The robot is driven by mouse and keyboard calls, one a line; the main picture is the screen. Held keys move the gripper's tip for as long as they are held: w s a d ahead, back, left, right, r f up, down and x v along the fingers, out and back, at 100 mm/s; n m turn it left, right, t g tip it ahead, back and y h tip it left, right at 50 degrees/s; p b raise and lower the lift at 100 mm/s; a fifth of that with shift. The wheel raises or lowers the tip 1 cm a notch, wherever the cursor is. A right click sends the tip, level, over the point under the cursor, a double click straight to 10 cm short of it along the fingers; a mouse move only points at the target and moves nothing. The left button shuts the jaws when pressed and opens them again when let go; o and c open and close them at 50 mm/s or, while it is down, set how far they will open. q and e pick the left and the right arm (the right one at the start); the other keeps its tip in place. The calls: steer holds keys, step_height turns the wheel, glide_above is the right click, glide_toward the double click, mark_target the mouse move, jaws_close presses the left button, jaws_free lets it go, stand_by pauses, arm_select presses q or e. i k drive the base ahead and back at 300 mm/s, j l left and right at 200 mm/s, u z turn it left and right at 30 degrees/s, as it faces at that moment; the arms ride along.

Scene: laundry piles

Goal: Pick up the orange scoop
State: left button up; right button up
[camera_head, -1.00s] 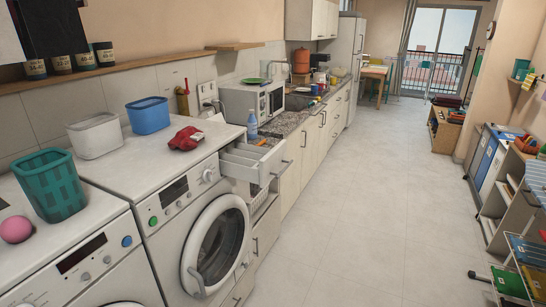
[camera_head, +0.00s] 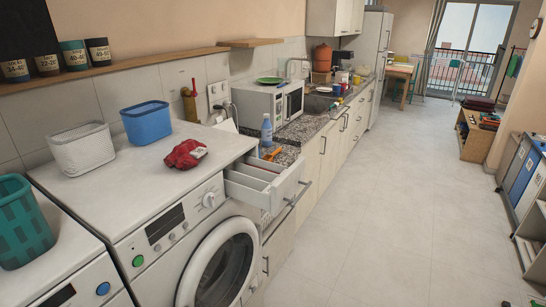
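A small orange object (camera_head: 271,153) lies on the speckled counter just behind the open drawer (camera_head: 262,184), near the blue spray bottle (camera_head: 267,130). It may be the orange scoop, but it is too small to make out its shape. Neither of my grippers shows in the head view.
Washing machines (camera_head: 121,187) stand at the left, with a teal basket (camera_head: 22,225), a white basket (camera_head: 83,150), a blue basket (camera_head: 147,123) and a red cloth (camera_head: 186,154) on top. The open drawer juts into the aisle. The tiled floor (camera_head: 350,220) is clear.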

mark_target(268, 158)
steer(key=i+l, duration=0.55)
steer(key=l, duration=0.25)
steer(key=i+l+u, duration=0.1)
steer(key=i+l, duration=0.2)
steer(key=l, duration=0.1)
